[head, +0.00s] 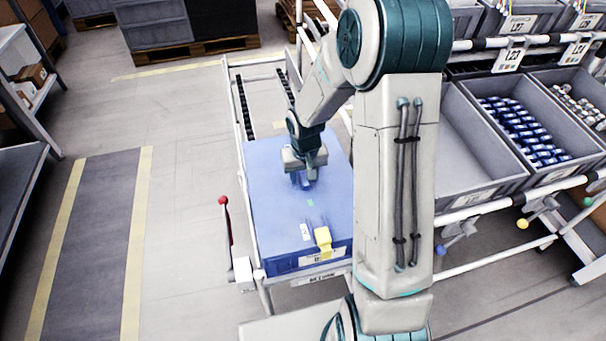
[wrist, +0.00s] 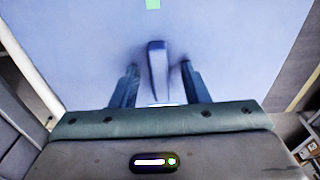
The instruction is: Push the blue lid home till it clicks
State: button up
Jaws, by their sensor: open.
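The blue lid (head: 270,200) lies on top of a blue box (head: 290,262) on a cart; whether it is fully seated I cannot tell. In the wrist view the lid (wrist: 80,40) fills most of the picture. A raised blue handle (wrist: 157,70) stands up from it. My gripper (head: 303,182) is over the middle of the lid. In the wrist view my gripper (wrist: 160,80) is open, one finger on each side of the handle, with gaps between. A green mark (wrist: 153,4) is on the lid. Contact between fingertips and lid is not clear.
A yellow clip-like part (head: 323,240) sits at the lid's near edge, beside a white tag (head: 305,231). A red-knobbed lever (head: 225,208) stands left of the cart. Grey bins (head: 480,160) fill the rack at right. The floor at left is clear.

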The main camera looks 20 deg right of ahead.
notch_tip(320, 180, up, 14)
jog(key=s+p, duration=0.1)
jog(key=shift+s+f, duration=0.15)
jog(key=shift+s, duration=0.05)
